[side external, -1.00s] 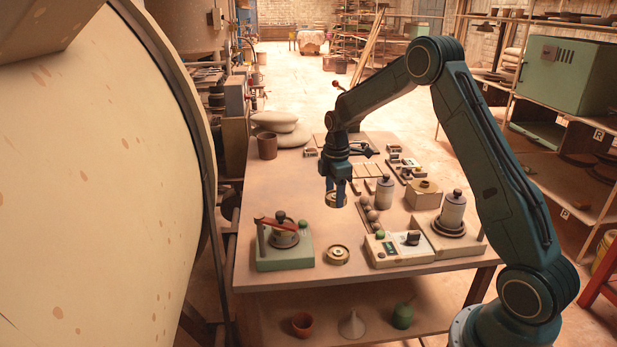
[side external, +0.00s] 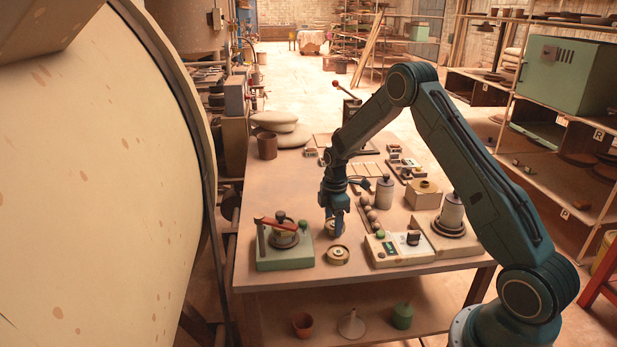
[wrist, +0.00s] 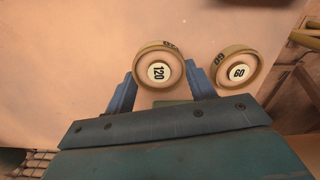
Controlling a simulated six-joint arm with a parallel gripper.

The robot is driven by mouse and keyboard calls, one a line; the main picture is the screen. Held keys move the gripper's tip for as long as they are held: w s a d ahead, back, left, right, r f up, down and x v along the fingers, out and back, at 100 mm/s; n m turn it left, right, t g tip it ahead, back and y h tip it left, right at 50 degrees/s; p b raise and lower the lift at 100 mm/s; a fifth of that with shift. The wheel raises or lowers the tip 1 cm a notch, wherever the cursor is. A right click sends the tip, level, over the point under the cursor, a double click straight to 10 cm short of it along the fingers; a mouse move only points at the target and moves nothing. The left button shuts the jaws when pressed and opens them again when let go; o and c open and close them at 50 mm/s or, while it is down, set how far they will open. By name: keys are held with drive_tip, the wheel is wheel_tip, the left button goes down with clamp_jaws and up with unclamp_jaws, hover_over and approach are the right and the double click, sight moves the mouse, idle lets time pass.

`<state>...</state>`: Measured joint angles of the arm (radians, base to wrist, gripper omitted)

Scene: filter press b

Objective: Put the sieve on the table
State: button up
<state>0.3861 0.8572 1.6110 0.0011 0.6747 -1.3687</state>
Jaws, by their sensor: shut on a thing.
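My gripper (side external: 334,222) points down over the near middle of the table.
A green-based press with a red lever (side external: 284,258) stands to the left. Several round balls (side external: 369,215) lie in a row near the gripper.

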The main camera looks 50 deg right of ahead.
sight(333, 224)
drive_tip(key=shift+f, duration=0.5)
drive_tip(key=shift+f, duration=0.2)
drive_tip(key=o, duration=1)
drive_tip(key=shift+r, duration=0.15)
wheel_tip(333, 224, up, 12)
drive_tip(key=shift+r, duration=0.1)
